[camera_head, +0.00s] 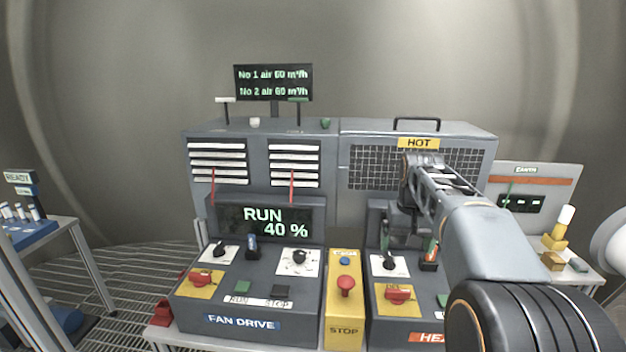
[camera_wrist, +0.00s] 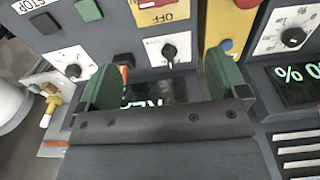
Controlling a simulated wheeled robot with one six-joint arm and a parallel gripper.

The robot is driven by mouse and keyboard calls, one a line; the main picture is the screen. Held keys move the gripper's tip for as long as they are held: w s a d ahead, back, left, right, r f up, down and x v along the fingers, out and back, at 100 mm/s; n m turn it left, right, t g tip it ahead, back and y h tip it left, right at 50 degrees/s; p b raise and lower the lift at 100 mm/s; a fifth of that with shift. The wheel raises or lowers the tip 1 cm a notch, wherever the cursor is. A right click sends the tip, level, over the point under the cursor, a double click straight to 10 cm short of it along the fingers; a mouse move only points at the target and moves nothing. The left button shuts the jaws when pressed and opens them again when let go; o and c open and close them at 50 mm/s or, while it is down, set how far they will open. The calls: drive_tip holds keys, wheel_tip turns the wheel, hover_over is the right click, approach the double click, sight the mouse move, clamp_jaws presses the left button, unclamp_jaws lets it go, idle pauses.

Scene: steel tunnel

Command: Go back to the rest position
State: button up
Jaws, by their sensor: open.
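My gripper (camera_head: 402,222) hangs over the right control panel (camera_head: 385,340), in front of the grey cabinet section marked HOT (camera_head: 418,143). My arm reaches in from the right and hides much of that panel's display. In the wrist view my gripper (camera_wrist: 160,66) shows two green fingers spread wide apart with nothing held between them. A partly hidden display (camera_wrist: 160,92) shows between the fingers, and a black dial (camera_wrist: 169,50) lies beyond the tips.
The fan drive panel (camera_head: 228,308) reads RUN 40 %. A yellow stop box (camera_head: 343,325) with a red button stands between the panels. A side table (camera_head: 68,222) is at left; a small bench with yellow fittings (camera_head: 553,262) is at right.

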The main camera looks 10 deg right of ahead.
drive_tip(key=s+a+f+n+t, duration=0.1)
drive_tip(key=s+a+f, duration=0.3)
drive_tip(key=s, duration=0.4)
drive_tip(key=s+a+f+n+t, duration=0.1)
drive_tip(key=s+a+f+t, duration=0.2)
drive_tip(key=s, duration=0.6)
wheel_tip(320, 180, down, 2)
drive_tip(key=shift+a+f+n, duration=0.15)
drive_tip(key=shift+a+n, duration=0.15)
drive_tip(key=shift+a, duration=0.95)
drive_tip(key=shift+c, duration=0.3)
